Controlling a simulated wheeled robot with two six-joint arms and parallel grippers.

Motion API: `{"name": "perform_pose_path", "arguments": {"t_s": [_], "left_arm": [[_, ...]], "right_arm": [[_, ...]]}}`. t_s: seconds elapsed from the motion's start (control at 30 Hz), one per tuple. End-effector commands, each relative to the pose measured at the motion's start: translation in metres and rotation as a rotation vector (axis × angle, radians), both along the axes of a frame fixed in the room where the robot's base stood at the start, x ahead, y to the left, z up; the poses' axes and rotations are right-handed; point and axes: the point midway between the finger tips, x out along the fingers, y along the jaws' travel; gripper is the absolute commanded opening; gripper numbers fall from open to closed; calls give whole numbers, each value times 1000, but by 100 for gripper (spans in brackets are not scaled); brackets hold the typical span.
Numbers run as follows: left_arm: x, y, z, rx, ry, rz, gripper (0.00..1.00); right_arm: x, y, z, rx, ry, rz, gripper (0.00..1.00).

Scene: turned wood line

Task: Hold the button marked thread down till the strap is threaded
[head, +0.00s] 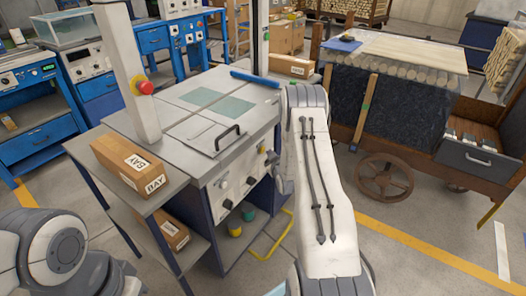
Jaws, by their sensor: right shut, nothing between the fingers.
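A grey strapping machine (200,115) with a tall arch post (127,70) stands at the centre. Its front panel (235,180) carries several dark and light knobs or buttons; their markings are too small to read, so I cannot tell which is marked thread. My right gripper (272,163) is shut and empty at the right part of this panel, partly hidden behind my own right arm. I cannot tell whether it touches a button. I cannot make out the strap. My left arm shows at the lower left, but its gripper is out of view.
A brown box marked BAY (125,163) lies on the side table (165,195) left of the machine, with another box (172,232) below. A red and yellow emergency button (144,87) is on the post. A wooden cart (400,110) stands to the right.

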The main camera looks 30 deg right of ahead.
Motion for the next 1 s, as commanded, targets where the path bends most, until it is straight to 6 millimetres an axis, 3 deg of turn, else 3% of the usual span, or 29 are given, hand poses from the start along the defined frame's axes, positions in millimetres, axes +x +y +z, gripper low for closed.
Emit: {"name": "perform_pose_path", "arguments": {"t_s": [1.0], "left_arm": [[0, 0, -6, 0, 0, 0, 0]], "right_arm": [[11, 5, 0, 0, 0, 0, 0]]}}
